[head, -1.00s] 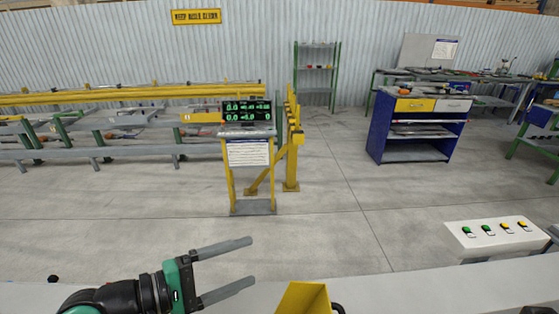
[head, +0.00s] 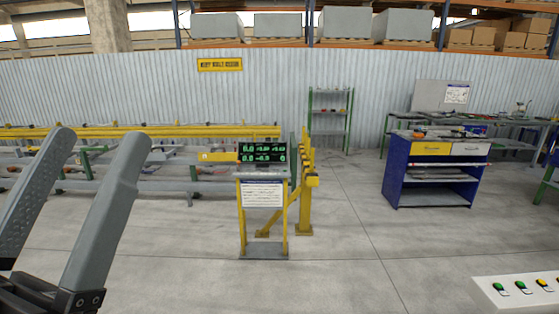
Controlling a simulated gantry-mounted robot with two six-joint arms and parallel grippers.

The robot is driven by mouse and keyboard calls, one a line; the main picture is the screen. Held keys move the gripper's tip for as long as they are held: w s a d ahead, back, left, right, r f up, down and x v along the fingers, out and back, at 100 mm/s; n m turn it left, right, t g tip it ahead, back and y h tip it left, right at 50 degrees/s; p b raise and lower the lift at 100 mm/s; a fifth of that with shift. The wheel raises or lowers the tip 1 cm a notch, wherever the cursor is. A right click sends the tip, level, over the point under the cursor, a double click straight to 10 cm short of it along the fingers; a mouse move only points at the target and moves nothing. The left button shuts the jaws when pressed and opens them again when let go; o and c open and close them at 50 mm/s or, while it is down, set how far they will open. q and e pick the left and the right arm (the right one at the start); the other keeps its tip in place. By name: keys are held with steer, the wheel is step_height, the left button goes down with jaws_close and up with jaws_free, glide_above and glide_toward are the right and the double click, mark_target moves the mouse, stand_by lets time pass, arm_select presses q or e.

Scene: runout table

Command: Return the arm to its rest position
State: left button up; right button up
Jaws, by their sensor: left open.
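My left gripper (head: 104,146) is raised at the left of the head view, close to the camera. Its two grey fingers point up and stand apart, with nothing between them. It is in front of the yellow rails and the corrugated wall, touching neither. My right gripper is not in view.
A yellow stand with a green-digit display (head: 262,152) stands on the floor ahead. A blue cabinet (head: 436,172) is at the right. A white button panel (head: 522,292) is at the lower right. The concrete floor (head: 350,255) between them is clear.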

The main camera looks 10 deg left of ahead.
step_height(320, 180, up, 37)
steer(key=p, duration=3.6)
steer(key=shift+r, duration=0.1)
